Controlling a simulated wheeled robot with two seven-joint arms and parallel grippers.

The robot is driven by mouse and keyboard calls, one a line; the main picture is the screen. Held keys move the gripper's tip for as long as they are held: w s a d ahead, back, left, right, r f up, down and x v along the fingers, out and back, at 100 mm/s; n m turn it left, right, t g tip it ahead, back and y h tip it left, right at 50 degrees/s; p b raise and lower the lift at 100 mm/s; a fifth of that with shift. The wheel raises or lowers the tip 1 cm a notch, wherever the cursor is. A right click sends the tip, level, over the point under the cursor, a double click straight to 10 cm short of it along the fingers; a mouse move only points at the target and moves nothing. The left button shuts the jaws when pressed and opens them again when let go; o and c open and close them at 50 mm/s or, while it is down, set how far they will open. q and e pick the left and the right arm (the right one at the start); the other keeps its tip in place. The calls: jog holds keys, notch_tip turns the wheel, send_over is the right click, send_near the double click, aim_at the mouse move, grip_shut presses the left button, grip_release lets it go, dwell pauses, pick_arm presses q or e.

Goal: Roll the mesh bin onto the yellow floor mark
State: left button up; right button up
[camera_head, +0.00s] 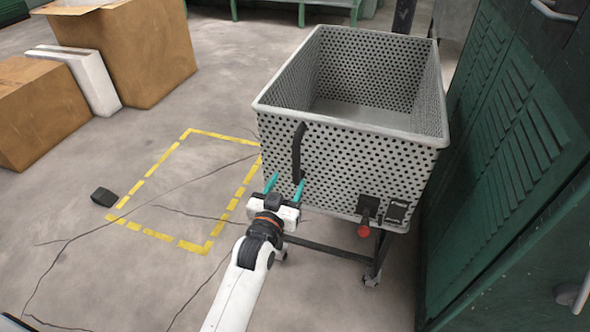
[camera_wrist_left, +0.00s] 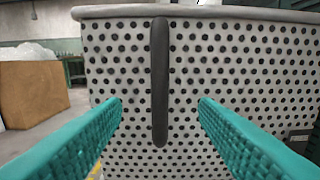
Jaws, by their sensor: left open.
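The grey mesh bin (camera_head: 335,150) is an empty, open-topped, perforated box on a wheeled frame, right of centre in the head view. A black vertical handle (camera_head: 298,152) is on its near wall; the handle also shows in the left wrist view (camera_wrist_left: 160,80). My left gripper (camera_head: 285,186) is open in front of that wall, its teal fingers either side of the handle's line, not closed on it. The dashed yellow floor mark (camera_head: 150,172) is a rectangle on the concrete, left of the bin, and looks empty. My right gripper is not in view.
Green louvred lockers (camera_head: 515,150) stand close along the bin's right side. Cardboard boxes (camera_head: 130,50) and a white panel (camera_head: 85,78) stand at the upper left. A small dark block (camera_head: 104,197) lies at the mark's left edge. A red knob (camera_head: 364,231) sticks out low on the bin.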

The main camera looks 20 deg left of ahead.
aim_at(295, 167)
pick_arm(q)
jog(key=w+b, duration=0.1)
jog(key=w, duration=0.2)
jog(key=shift+f+b, duration=0.2)
jog(key=shift+b, duration=0.2)
jog(key=w, duration=0.3)
jog(key=shift+w+d+r, duration=0.1)
jog(key=shift+w, duration=0.65)
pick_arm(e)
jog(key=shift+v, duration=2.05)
pick_arm(q)
jog(key=shift+c, duration=0.4)
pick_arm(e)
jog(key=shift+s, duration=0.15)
pick_arm(q)
grip_shut()
